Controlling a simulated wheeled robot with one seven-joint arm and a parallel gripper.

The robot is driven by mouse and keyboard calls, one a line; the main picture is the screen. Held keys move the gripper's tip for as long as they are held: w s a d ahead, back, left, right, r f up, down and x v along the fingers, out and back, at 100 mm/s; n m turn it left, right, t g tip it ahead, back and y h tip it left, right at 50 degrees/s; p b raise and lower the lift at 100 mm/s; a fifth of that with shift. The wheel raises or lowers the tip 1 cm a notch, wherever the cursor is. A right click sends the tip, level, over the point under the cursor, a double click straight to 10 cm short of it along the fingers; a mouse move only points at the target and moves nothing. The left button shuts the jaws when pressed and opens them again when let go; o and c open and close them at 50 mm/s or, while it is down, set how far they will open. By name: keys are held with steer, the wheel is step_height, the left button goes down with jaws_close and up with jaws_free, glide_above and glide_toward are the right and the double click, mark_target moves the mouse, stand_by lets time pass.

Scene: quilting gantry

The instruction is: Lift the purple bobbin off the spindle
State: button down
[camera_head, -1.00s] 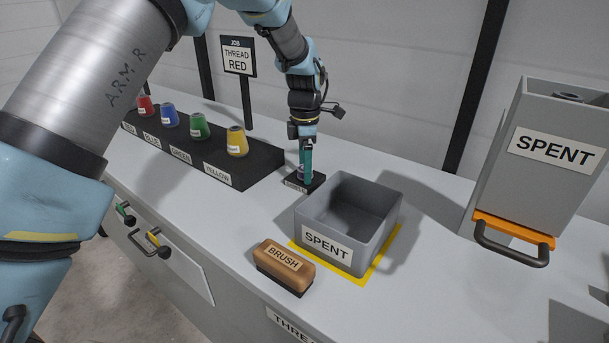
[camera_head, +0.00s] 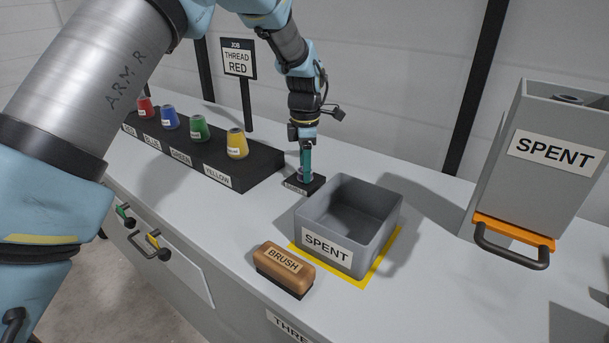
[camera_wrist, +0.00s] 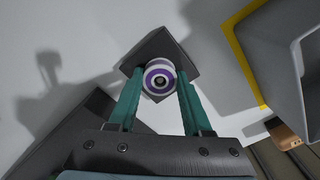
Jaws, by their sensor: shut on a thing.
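The purple bobbin (camera_wrist: 160,78) shows from above in the wrist view, a white and purple ring with a dark centre. It sits over the dark square spindle base (camera_wrist: 160,46). My gripper (camera_wrist: 158,80) has its two teal fingers shut on the bobbin from both sides. In the head view my gripper (camera_head: 306,172) points straight down at the small black spindle base (camera_head: 318,183). The bobbin is mostly hidden behind the fingers there. I cannot tell whether it is clear of the spindle.
A grey open SPENT bin (camera_head: 366,212) stands just right of the spindle. A brush (camera_head: 284,266) lies in front of it. A black rack (camera_head: 255,165) with red, blue, green and yellow spools is at left. A JOB sign (camera_head: 238,58) reads THREAD RED. A tall SPENT chute (camera_head: 545,150) is at right.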

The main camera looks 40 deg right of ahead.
steer(key=shift+r, duration=0.1)
steer(key=shift+r+p, duration=1.6)
steer(key=shift+r, duration=0.45)
